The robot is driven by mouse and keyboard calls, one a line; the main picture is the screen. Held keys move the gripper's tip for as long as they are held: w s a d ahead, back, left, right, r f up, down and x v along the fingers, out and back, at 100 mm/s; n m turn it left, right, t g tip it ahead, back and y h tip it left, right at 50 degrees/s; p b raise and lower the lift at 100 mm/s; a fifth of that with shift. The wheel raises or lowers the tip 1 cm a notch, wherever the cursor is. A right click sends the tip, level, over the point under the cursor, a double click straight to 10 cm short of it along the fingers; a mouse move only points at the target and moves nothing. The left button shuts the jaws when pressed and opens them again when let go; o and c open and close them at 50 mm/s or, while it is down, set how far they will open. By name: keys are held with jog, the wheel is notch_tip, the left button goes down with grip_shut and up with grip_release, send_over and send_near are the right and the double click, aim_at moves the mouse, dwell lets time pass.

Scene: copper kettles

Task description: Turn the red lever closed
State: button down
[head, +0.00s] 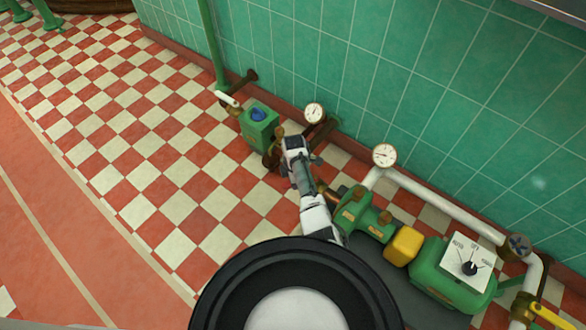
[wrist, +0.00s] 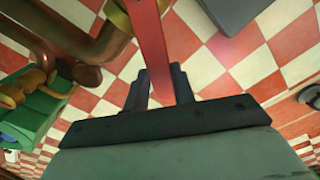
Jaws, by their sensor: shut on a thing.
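The red lever (wrist: 152,42) shows in the wrist view as a flat red bar running from the top centre down between the fingers. My gripper (wrist: 160,84) is shut on it, with one dark finger on each side. Part of a brass fitting (wrist: 118,16) shows beside the upper end of the lever. In the head view my gripper (head: 292,144) is low beside the pipework near the wall, right of the green box with a blue knob (head: 257,116). The lever is hidden there behind my gripper and arm.
Gauges (head: 314,112) (head: 384,155) stand along the pipes by the green tiled wall. A green pump (head: 364,214), a yellow block (head: 403,246) and a dial panel (head: 471,262) lie to the right. Copper pipes (wrist: 62,28) pass close in the wrist view. Checkered floor at left is clear.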

jog(key=shift+s+d+n+p, duration=0.5)
jog(key=shift+s+n+p, duration=0.25)
jog(key=shift+n+p, duration=0.35)
jog(key=shift+s+d+n+p, duration=0.5)
jog(key=shift+s+n+p, duration=0.3)
jog(key=shift+n, duration=0.5)
jog(key=shift+s+d+n+p, duration=0.5)
jog(key=shift+s+n+p, duration=0.15)
jog(key=shift+n+p, duration=0.5)
jog(key=c, duration=1.2)
grip_release()
jog(key=shift+d, duration=0.1)
jog(key=shift+o, duration=0.2)
notch_tip(320, 180, up, 14)
jog(key=p, duration=0.3)
jog(key=shift+f, duration=0.1)
